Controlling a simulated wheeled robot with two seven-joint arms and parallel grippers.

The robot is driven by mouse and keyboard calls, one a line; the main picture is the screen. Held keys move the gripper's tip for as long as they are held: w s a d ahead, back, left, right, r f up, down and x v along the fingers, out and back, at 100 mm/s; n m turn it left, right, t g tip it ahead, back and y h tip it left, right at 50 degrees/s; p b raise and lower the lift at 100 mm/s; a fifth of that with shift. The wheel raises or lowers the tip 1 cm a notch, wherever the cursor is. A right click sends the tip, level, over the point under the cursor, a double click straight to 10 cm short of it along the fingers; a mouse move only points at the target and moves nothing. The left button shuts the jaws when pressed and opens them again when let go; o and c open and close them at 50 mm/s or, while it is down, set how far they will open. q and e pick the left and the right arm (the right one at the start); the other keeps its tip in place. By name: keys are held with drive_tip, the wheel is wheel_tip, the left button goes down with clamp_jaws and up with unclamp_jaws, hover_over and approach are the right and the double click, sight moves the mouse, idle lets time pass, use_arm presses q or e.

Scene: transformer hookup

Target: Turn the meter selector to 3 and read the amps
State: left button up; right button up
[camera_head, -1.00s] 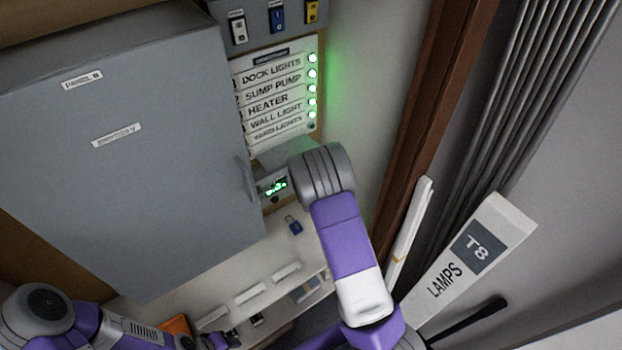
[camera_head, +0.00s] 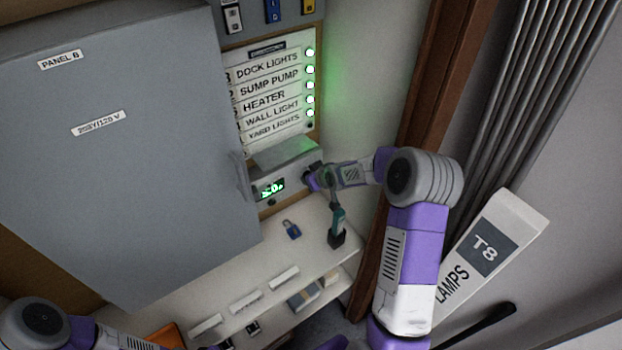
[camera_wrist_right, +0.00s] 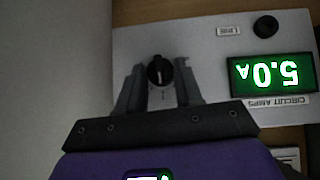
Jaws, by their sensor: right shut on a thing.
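The meter (camera_head: 290,158) is a grey box on the wall under the circuit labels. Its green display (camera_head: 270,188) is lit in the head view. In the right wrist view the display (camera_wrist_right: 272,75) is upside down and reads 5.0 A, above a CIRCUIT AMPS label. The black selector knob (camera_wrist_right: 159,71) has a white pointer mark. My right gripper (camera_wrist_right: 158,84) is shut on the knob, one finger on each side; the numbers around it are too small to read. In the head view my right gripper (camera_head: 312,180) is at the meter's right side. My left gripper is out of view.
A grey panel door (camera_head: 120,150) stands left of the meter. A shelf (camera_head: 310,250) below holds a blue padlock (camera_head: 291,230) and a teal-handled tool (camera_head: 338,222). A LAMPS box (camera_head: 490,250) leans at the right. A round black part (camera_wrist_right: 265,27) sits beside the LINE label.

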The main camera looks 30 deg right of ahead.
drive_tip(key=shift+d, duration=0.1)
idle(0.7)
drive_tip(key=o, duration=1)
drive_tip(key=p+v, duration=0.1)
drive_tip(key=v, duration=0.6)
drive_tip(key=shift+s+d+r, duration=0.1)
drive_tip(key=shift+s+r, duration=0.1)
drive_tip(key=shift+s, duration=0.05)
